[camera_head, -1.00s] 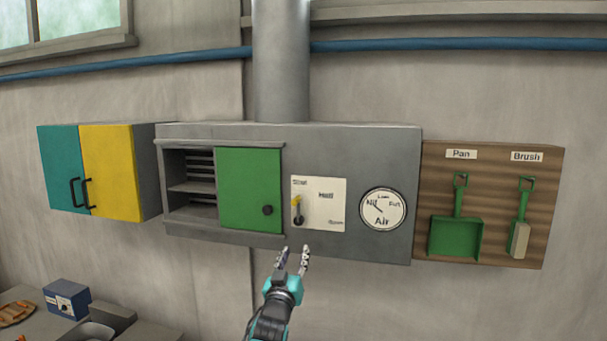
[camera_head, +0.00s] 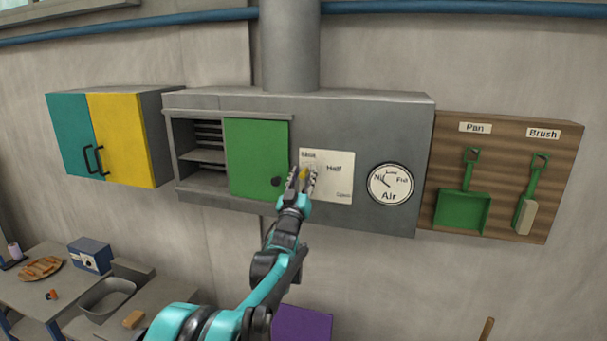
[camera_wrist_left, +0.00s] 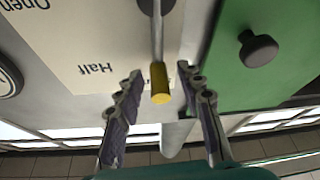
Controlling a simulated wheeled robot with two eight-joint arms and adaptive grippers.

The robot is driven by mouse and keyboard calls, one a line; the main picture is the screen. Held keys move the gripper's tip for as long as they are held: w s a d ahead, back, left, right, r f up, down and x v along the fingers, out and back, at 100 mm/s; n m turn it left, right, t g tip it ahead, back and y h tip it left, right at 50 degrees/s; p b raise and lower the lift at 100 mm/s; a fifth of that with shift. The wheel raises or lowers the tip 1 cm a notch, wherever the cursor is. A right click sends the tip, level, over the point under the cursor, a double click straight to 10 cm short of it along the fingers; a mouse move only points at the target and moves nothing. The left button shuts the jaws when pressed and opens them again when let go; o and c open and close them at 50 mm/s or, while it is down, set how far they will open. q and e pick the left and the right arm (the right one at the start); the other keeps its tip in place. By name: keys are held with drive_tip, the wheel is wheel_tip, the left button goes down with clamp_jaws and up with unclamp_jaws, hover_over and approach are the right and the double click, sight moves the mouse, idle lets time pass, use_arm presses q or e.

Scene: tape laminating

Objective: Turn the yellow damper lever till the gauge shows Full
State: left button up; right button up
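The yellow-tipped damper lever (camera_head: 303,173) is on the cream plate (camera_head: 340,182) of the grey cabinet, mostly hidden behind my left gripper in the head view. In the left wrist view its yellow knob (camera_wrist_left: 160,84) sits between the two open fingers, with no finger visibly touching it. My left gripper (camera_head: 302,178) also shows in the left wrist view (camera_wrist_left: 158,95). The plate reads "Half" and "Open"; a third label is hard to read. The round air gauge (camera_head: 390,185) has its needle pointing up-left, near "Nil". My right gripper is not in view.
A green door (camera_head: 255,158) with a dark knob (camera_head: 276,181) is just left of the lever. Right of the gauge is a wooden board (camera_head: 505,140) with a green pan (camera_head: 462,212) and brush (camera_head: 525,215). A yellow and teal cupboard (camera_head: 120,140) hangs at left.

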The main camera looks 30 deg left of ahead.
use_arm(q)
clamp_jaws()
